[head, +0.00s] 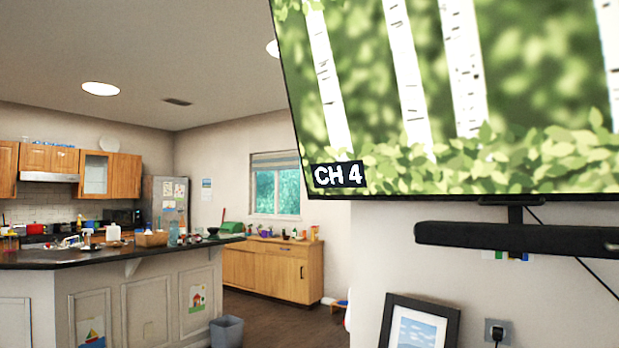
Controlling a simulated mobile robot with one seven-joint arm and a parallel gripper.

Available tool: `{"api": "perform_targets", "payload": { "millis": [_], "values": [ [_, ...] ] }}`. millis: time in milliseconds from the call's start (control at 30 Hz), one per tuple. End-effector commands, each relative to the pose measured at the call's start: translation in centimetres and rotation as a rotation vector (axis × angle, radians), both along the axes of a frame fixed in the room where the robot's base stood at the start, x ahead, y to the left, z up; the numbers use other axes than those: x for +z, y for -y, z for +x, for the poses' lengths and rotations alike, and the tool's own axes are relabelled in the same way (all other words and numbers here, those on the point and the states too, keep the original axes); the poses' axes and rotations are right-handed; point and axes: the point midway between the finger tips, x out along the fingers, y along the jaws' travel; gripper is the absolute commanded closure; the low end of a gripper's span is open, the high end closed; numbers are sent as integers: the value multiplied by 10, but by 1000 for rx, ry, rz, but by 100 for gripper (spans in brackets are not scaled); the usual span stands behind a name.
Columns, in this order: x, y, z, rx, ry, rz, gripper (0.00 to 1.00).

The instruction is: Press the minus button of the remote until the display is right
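The display is a large wall-mounted television (450,100) in the upper right of the head view, cut off by the top and right edges. It shows white birch trunks and green leaves. A dark label (338,175) in its lower left corner reads "CH 4" in white letters. The remote and its minus button are not in view. My gripper is not in view either.
A black soundbar (520,238) is on the wall below the television. A framed picture (420,322) stands below it, left of a wall outlet (497,331). A dark-topped counter (120,253) with many items is at left. A grey bin (227,331) stands beside it.

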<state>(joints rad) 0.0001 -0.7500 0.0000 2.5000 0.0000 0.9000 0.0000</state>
Motion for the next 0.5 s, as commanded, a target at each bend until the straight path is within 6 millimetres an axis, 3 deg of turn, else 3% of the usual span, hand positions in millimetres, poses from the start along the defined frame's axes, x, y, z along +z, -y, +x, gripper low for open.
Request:
{"api": "perform_targets", "payload": {
  "millis": [33,100,500],
  "values": [
    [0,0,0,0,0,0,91],
    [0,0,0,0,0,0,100],
    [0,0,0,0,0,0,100]
  ]
}}
